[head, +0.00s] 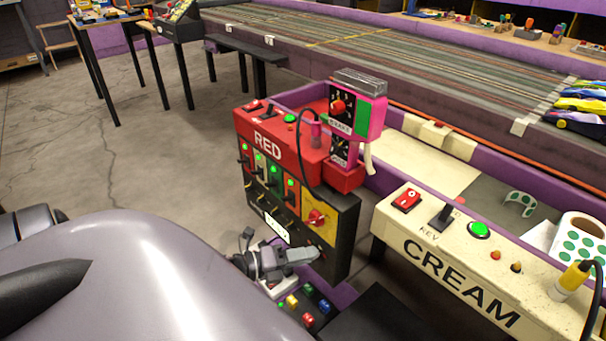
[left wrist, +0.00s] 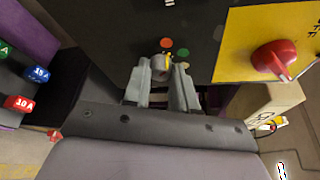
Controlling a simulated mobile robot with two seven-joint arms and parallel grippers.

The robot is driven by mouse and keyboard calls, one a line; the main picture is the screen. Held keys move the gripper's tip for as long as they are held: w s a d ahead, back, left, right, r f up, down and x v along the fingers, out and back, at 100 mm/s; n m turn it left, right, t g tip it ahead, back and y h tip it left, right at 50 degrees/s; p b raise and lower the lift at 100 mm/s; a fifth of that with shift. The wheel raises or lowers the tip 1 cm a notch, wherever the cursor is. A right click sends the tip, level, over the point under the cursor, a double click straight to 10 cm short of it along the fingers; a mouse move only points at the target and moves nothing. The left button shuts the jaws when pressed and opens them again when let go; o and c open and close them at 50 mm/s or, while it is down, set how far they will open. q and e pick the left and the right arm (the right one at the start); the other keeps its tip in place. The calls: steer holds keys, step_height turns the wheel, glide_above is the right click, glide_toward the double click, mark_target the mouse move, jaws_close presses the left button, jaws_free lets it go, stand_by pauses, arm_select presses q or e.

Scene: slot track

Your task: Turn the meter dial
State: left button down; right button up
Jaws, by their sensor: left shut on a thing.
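A small grey dial (left wrist: 161,67) with a yellow mark sits on the black front panel (left wrist: 130,30), beside red, green and orange dots. My left gripper (left wrist: 162,88) is shut on the dial, with one finger on each side of it. In the head view my left gripper (head: 314,254) reaches the lower right of the black panel (head: 340,240) under the red box marked RED. The dial is hidden behind the fingers there. My right gripper is not in view.
A red knob (left wrist: 273,57) on a yellow plate (left wrist: 235,45) is just right of the dial; it also shows in the head view (head: 317,217). The CREAM console (head: 400,232) stands to the right. Open floor lies left.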

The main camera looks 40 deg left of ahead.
arm_select(q)
steer(key=shift+f+n+t+h+b, duration=0.15)
steer(key=shift+n+t+h+b, duration=0.25)
steer(key=shift+n, duration=0.55)
steer(key=shift+f+n+t+h+b, duration=0.1)
steer(key=shift+n+t+b, duration=0.1)
steer(key=shift+n+b, duration=0.55)
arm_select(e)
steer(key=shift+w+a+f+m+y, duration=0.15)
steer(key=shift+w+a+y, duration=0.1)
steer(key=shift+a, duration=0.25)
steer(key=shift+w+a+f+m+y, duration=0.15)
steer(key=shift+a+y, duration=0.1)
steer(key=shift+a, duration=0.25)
arm_select(q)
steer(key=shift+n, duration=0.3)
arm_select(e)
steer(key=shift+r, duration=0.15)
arm_select(q)
steer(key=c, duration=0.9)
jaws_free()
